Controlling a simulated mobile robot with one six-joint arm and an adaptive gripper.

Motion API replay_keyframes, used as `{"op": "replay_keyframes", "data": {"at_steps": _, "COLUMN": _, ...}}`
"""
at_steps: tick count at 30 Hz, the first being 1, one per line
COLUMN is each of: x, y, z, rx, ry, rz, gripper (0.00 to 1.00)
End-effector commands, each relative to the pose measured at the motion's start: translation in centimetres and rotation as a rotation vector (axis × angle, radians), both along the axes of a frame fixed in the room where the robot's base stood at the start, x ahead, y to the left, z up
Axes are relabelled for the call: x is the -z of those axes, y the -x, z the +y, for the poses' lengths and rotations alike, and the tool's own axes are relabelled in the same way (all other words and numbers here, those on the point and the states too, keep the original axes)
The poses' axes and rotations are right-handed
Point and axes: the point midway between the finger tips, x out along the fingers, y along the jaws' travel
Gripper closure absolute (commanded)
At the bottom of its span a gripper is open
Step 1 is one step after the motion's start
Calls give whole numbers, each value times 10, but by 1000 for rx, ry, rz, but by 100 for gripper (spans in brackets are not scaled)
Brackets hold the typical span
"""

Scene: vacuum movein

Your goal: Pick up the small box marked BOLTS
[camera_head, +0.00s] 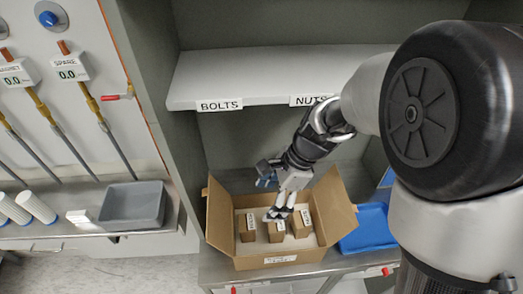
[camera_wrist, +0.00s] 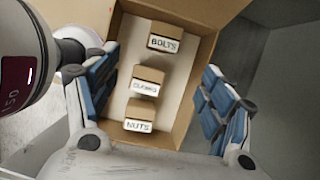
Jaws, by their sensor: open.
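The small box marked BOLTS (camera_wrist: 165,42) stands in an open cardboard carton (camera_wrist: 185,119), at the top of a row of three small brown boxes in the wrist view. The middle box (camera_wrist: 146,84) has a label I cannot read clearly. The box marked NUTS (camera_wrist: 138,118) is lowest in that view. The head view shows the carton (camera_head: 279,261) on the bench, its box labels too small to read surely. My gripper (camera_wrist: 158,95) is open and empty above the carton, its fingers either side of the row. It also shows over the carton in the head view (camera_head: 277,201).
A shelf (camera_head: 265,72) with BOLTS and NUTS labels on its front edge spans above and behind the carton. A blue tray (camera_head: 365,230) lies right of the carton. A grey bin (camera_head: 133,205) and white cylinders (camera_head: 36,207) stand on the left counter. Carton flaps stand up around the opening.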

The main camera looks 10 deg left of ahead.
Motion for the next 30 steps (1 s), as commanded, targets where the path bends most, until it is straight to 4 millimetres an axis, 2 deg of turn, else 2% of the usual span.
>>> {"op": "replay_keyframes", "data": {"at_steps": 5, "x": 19, "y": 1, "z": 9, "rx": 25, "ry": -1, "rz": 24, "gripper": 25}}
{"op": "replay_keyframes", "data": {"at_steps": 15, "x": 89, "y": 9, "z": 35, "rx": 21, "ry": 0, "rz": 23, "gripper": 25}}
{"op": "replay_keyframes", "data": {"at_steps": 18, "x": 104, "y": 10, "z": 41, "rx": 22, "ry": 0, "rz": 22, "gripper": 25}}
{"op": "replay_keyframes", "data": {"at_steps": 30, "x": 131, "y": 11, "z": 53, "rx": 22, "ry": -1, "rz": 20, "gripper": 25}}
